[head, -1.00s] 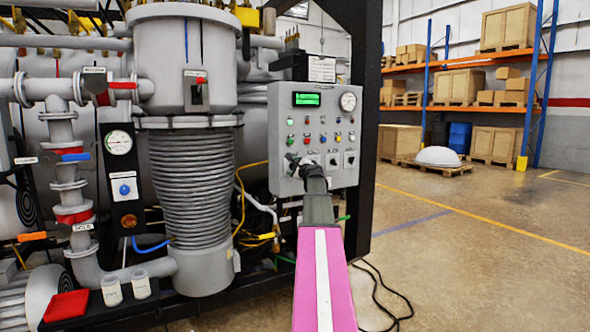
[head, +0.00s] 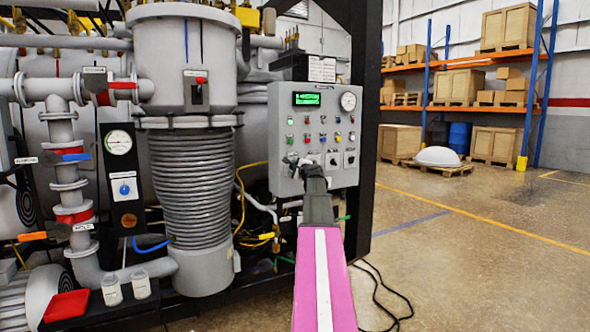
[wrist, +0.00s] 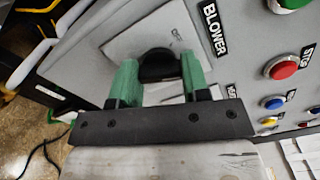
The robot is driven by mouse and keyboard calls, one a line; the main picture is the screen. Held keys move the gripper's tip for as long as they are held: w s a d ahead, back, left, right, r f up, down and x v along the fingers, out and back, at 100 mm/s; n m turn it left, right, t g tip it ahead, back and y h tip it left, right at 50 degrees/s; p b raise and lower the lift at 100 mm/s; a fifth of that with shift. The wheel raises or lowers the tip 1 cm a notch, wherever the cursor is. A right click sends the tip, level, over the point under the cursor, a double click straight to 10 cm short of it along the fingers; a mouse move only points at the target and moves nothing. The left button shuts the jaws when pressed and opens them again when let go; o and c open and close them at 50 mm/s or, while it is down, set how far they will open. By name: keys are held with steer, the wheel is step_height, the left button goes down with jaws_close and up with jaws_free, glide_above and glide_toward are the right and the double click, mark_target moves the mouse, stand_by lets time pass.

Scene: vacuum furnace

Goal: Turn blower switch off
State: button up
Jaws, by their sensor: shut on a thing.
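The blower switch (wrist: 158,66) is a black rotary knob on a pale plate in the wrist view, beside a black label reading BLOWER. My gripper (wrist: 160,80) has its two green fingers on either side of the knob and is shut on it. In the head view my gripper (head: 300,164) reaches the lower left of the grey control panel (head: 284,98). There the arm and gripper hide the blower switch, and the knob's exact setting is hard to read.
Close to the gripper in the wrist view are a red button (wrist: 285,67), a blue button (wrist: 273,102) and a yellow button (wrist: 268,121). Two more rotary switches sit to the right on the panel (head: 332,161). A dark post (head: 367,110) stands right of the panel.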

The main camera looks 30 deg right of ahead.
steer(key=shift+n, duration=5)
steer(key=o, duration=0.9)
steer(key=shift+s, duration=0.1)
steer(key=s, duration=1)
steer(key=shift+s, duration=0.3)
steer(key=shift+f, duration=0.1)
